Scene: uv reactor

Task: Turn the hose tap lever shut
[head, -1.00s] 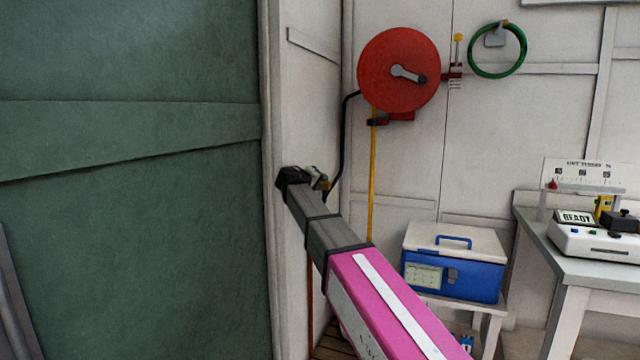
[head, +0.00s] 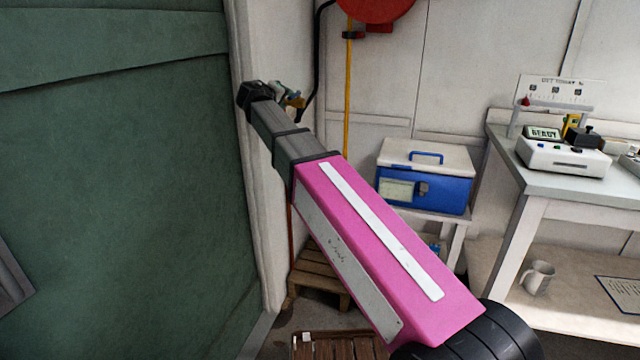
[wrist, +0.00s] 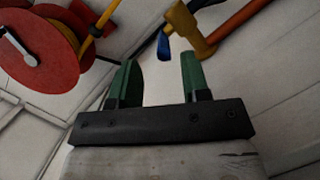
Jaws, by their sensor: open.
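The hose tap has a brass-yellow body (wrist: 197,32) and a short blue lever (wrist: 163,46), at the top of the wrist view. The lever hangs just beyond my fingertips, within the gap between them, and no contact shows. My gripper (wrist: 157,62) is open, with two green fingers apart and nothing between them. In the head view, the brass tap (head: 296,101) shows small and partly hidden beside the end of my arm, near the wall corner. The lever cannot be made out clearly there.
A red hose reel (wrist: 40,50) is at the left of the wrist view. A yellow hose (head: 347,90) runs down the wall. A green wall panel (head: 120,170) fills the left.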

